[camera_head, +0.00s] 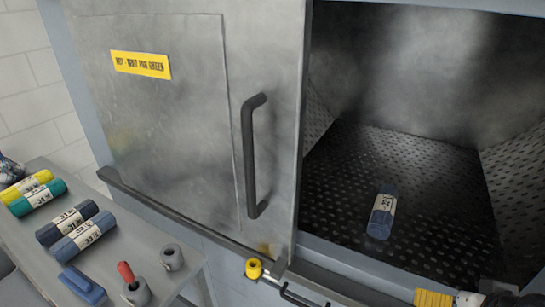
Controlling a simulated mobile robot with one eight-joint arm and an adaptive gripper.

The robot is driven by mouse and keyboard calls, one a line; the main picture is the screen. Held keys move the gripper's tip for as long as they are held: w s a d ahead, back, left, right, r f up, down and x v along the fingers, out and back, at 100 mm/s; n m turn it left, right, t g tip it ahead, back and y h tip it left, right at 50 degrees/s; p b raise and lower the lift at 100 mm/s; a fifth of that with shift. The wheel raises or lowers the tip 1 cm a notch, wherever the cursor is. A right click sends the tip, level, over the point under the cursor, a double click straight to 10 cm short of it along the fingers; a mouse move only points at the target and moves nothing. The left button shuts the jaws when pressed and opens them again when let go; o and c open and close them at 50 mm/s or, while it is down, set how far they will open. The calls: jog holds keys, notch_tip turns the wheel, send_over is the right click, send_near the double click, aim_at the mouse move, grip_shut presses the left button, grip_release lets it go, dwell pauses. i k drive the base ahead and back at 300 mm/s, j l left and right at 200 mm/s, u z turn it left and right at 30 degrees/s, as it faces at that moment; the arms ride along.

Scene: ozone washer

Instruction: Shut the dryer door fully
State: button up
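The dryer door (185,140) is a flat grey metal panel with a yellow "wait for green" label (140,64). It stands to the left of the dark chamber opening (410,110), which is uncovered. A black upright bar handle (250,155) is fixed near the door's right edge, with nothing touching it. Inside the chamber, a blue roll with a white label (382,216) lies on the perforated floor, back from the front sill.
A grey side table (130,240) at the left holds several labelled rolls, a blue block (82,285) and small grey cylinders. A dark rail (180,212) runs below the door. A yellow knob (253,268) and black bar fittings sit below the door's lower right corner.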

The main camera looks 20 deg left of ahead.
aim_at(200, 107)
jog(key=j+u, duration=0.15)
jog(key=u, duration=1.55)
